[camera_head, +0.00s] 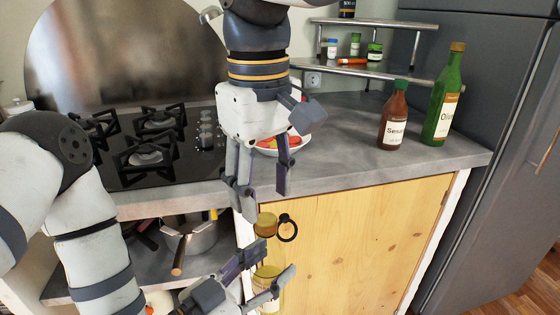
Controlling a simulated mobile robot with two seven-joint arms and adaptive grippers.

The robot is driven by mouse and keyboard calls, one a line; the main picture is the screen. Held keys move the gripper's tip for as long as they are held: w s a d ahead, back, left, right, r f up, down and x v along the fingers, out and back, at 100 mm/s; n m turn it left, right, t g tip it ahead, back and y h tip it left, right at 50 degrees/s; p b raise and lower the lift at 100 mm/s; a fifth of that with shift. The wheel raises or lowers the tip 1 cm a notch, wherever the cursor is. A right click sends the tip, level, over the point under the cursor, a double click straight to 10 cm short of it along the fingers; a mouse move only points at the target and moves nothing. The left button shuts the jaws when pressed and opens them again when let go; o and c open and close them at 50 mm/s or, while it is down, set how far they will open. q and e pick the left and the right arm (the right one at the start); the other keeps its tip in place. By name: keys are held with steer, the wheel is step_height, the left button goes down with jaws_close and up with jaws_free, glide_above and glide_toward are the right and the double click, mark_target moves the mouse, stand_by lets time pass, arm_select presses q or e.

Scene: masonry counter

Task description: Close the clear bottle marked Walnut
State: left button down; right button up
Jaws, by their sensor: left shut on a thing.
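A clear bottle (270,273) with yellowish contents and a pale label stands low in front of the counter cabinet. My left gripper (265,262) is shut on it, with fingers across its upper part. The label's writing is too small to read. An amber, cap-like piece (266,224) shows directly above the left gripper's fingers. A finger hides the join, so I cannot tell whether it sits on the bottle. My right gripper (264,194) points down just above this piece, its fingers apart and nothing visible between them.
A brown sauce bottle (394,115) and a green oil bottle (444,98) stand on the counter's right. A plate of food (283,150) is behind my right gripper. A ring handle (288,228) is on the wooden door (350,240). A pot (192,240) sits on the lower shelf.

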mark_target(266, 219)
step_height(266, 219, up, 3)
steer(key=n, duration=0.7)
steer(key=shift+a, duration=0.1)
steer(key=shift+w+r+n, duration=0.15)
steer(key=shift+r+n, duration=0.1)
steer(key=shift+n, duration=0.25)
step_height(266, 219, down, 8)
steer(key=shift+f, duration=0.1)
jaws_close()
